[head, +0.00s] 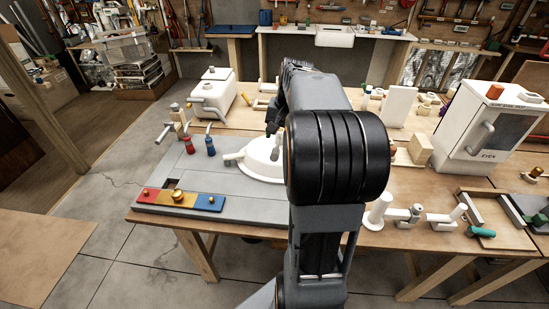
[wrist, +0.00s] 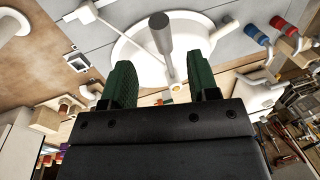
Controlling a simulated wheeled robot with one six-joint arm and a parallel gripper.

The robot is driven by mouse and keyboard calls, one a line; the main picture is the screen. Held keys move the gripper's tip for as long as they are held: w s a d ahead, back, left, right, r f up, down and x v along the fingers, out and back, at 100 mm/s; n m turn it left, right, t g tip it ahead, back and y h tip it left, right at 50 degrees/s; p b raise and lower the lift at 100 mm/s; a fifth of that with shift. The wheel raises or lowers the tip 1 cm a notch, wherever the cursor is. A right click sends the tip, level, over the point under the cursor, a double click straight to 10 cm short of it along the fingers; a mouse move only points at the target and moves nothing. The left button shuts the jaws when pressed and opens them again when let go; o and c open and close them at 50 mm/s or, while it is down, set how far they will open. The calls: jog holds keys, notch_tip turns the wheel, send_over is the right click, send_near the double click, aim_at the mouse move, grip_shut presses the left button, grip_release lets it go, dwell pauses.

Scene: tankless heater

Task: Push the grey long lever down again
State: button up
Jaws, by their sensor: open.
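The grey long lever (wrist: 164,45) shows in the wrist view as a thick rod with a rounded end. It stands out from a white round basin-like body (wrist: 130,50), which also shows in the head view (head: 258,172). My gripper (wrist: 165,78) has two green fingers spread apart with nothing between them. The lever's end appears above the gap between the fingertips in the wrist view, and I see no clear contact. In the head view my black arm covers the right part of the white body, and the lever cannot be made out clearly.
A red handle (head: 189,145) and a blue handle (head: 210,146) stand left of the white body. A red, yellow and blue panel (head: 180,199) lies at the front left. A white cabinet (head: 492,128) stands at the right. The grey board (head: 165,172) between has bare room.

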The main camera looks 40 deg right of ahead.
aim_at(275, 153)
jog(key=f, duration=0.3)
jog(key=w+f, duration=0.1)
jog(key=f, duration=0.2)
jog(key=a+f, duration=0.1)
jog(key=f, duration=0.2)
jog(key=shift+w+f, duration=0.15)
jog(key=shift+f, duration=0.1)
grip_shut()
